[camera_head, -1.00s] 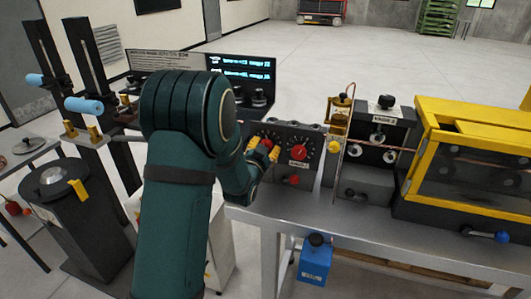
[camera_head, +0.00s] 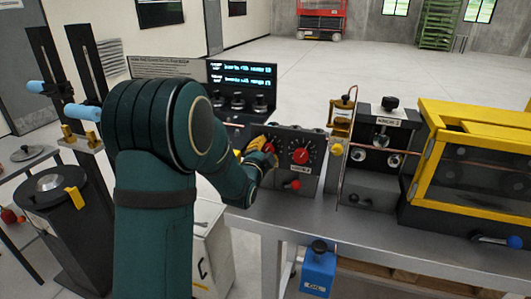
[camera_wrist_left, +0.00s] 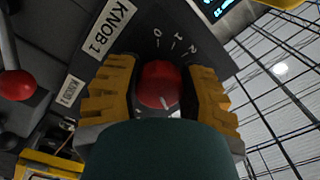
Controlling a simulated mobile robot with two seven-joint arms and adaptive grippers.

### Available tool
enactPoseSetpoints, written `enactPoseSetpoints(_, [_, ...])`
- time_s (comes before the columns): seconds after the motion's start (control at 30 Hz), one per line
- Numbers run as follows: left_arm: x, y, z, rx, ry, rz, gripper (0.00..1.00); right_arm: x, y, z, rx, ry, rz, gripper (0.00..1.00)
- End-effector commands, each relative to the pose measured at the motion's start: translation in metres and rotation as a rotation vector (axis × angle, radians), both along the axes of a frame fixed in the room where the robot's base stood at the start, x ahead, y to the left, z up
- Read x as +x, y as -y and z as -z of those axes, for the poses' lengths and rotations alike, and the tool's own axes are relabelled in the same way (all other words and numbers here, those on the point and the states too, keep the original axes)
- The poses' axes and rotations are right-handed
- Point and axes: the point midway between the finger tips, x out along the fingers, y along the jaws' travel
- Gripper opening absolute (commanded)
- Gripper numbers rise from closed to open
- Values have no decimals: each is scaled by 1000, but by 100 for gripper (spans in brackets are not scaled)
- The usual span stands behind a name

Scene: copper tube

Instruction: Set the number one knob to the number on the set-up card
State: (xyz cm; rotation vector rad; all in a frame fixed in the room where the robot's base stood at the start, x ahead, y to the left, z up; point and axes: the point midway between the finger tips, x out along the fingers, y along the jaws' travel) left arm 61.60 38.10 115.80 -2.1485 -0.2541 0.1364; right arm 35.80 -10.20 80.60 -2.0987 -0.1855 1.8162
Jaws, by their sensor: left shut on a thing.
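Knob 1 is a red round knob (camera_wrist_left: 158,84) with a pale pointer mark, under a "KNOB1" label (camera_wrist_left: 108,26) in the left wrist view. Scale figures 0, 1 and 2 show around it. My left gripper (camera_wrist_left: 160,92) has its yellow fingers on both sides of the knob and is shut on it. In the head view my left gripper (camera_head: 256,151) is at the left end of the dark knob panel (camera_head: 285,138), with the knob mostly covered. A second red knob (camera_head: 300,155) with a dial is to its right. I cannot identify the set-up card. My right gripper is out of view.
A display (camera_head: 240,80) with small cyan text stands behind the panel. A red-ended lever (camera_head: 292,184) is below the second knob. A copper-tube fixture (camera_head: 341,125), a roller unit (camera_head: 380,150) and a yellow-framed enclosure (camera_head: 470,160) stand to the right on the grey bench (camera_head: 390,235).

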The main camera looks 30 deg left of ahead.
Motion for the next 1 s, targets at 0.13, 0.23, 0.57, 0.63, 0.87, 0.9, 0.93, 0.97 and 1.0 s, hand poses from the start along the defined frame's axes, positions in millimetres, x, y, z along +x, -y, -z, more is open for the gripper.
enactPoseSetpoints(0.13, [1,0,-2,15,2,0,6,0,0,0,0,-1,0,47])
enactPoseSetpoints(0.23, [1,0,-2,16,1,0,6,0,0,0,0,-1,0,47])
enactPoseSetpoints(0.57, [1,0,-2,15,2,0,72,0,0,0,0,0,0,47])
enactPoseSetpoints(0.63, [0,0,-2,14,0,0,74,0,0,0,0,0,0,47])
enactPoseSetpoints(0.87, [0,0,-1,14,-1,0,74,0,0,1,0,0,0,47])
enactPoseSetpoints(0.9, [-1,0,-1,14,-2,0,74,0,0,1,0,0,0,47])
enactPoseSetpoints(0.93, [-2,0,-1,13,-1,0,74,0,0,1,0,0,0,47])
enactPoseSetpoints(0.97, [-4,1,-1,13,-1,0,74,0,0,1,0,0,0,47])
enactPoseSetpoints(1.0, [-8,1,-1,12,-1,-1,74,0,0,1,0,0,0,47])
